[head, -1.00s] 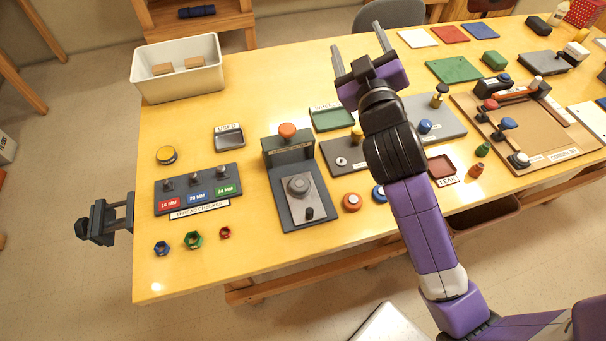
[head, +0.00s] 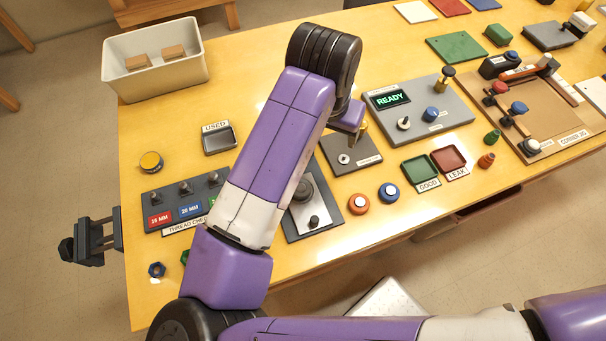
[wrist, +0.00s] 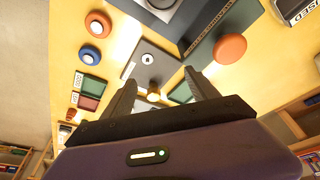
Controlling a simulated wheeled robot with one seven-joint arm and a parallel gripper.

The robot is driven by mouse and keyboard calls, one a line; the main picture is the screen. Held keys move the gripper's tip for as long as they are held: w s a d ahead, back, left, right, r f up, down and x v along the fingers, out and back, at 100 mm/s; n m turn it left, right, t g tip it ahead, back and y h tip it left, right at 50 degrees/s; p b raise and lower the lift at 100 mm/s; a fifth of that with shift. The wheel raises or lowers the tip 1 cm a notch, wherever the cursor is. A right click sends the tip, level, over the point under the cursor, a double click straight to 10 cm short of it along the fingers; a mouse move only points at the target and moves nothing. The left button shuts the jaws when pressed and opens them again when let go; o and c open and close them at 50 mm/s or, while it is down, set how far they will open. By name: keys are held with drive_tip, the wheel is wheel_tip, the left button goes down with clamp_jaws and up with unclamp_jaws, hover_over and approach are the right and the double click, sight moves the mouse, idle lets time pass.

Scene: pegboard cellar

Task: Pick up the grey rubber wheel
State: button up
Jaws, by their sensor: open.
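I cannot surely tell which thing is the grey rubber wheel. My gripper (wrist: 160,80) is open and empty, fingers pointing down over the table near a dark grey plate (wrist: 150,66) with a small pale ring (wrist: 147,59). In the head view my wrist hides most of the gripper.
An orange disc (head: 358,204) and a blue disc (head: 388,193) lie in front of the plate. The station's orange knob (wrist: 230,48) stands close to my right finger in the wrist view. Green and red trays (head: 449,159) and a box reading READY (head: 420,108) stand to the right.

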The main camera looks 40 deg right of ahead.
sight(301, 187)
drive_tip(key=a+y, duration=0.1)
drive_tip(key=a, duration=0.1)
drive_tip(key=s+a+f+y, duration=0.1)
drive_tip(key=a, duration=0.2)
drive_tip(key=a+f+g+y, duration=0.1)
drive_tip(key=a, duration=0.2)
drive_tip(key=shift+s+a, duration=0.15)
drive_tip(key=shift+a, duration=0.1)
drive_tip(key=shift+a+f, duration=0.2)
drive_tip(key=shift+a, duration=0.05)
drive_tip(key=shift+f+p, duration=0.5)
drive_tip(key=shift+f, duration=3.25)
clamp_jaws()
drive_tip(key=shift+r, duration=0.15)
